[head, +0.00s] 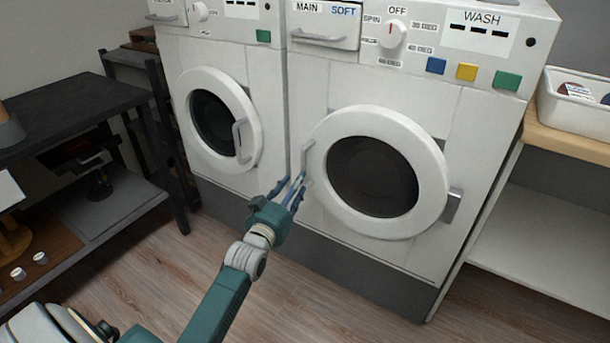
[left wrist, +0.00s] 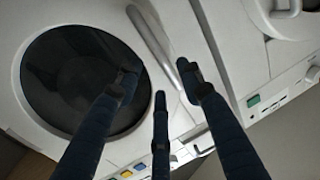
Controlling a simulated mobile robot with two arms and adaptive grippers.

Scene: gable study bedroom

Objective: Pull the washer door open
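The right washer (head: 470,120) has a round white door (head: 433,160) with dark glass, closed against its front. Its bar handle (head: 307,160) is on the door's left edge. My left gripper (head: 298,183) is at the lower part of this handle, with its fingers spread open. In the left wrist view, the handle (left wrist: 153,45) runs between the spread fingers of the gripper (left wrist: 160,80), and the door glass (left wrist: 75,80) is to the left. I cannot tell whether any finger touches the handle. My right gripper is not in view.
A second washer (head: 270,80) with a closed door (head: 252,125) stands close on the left. A dark shelf table (head: 70,105) is at far left. A wooden-topped shelf (head: 565,143) with a white bin (head: 575,115) is at right. The floor before the washers is clear.

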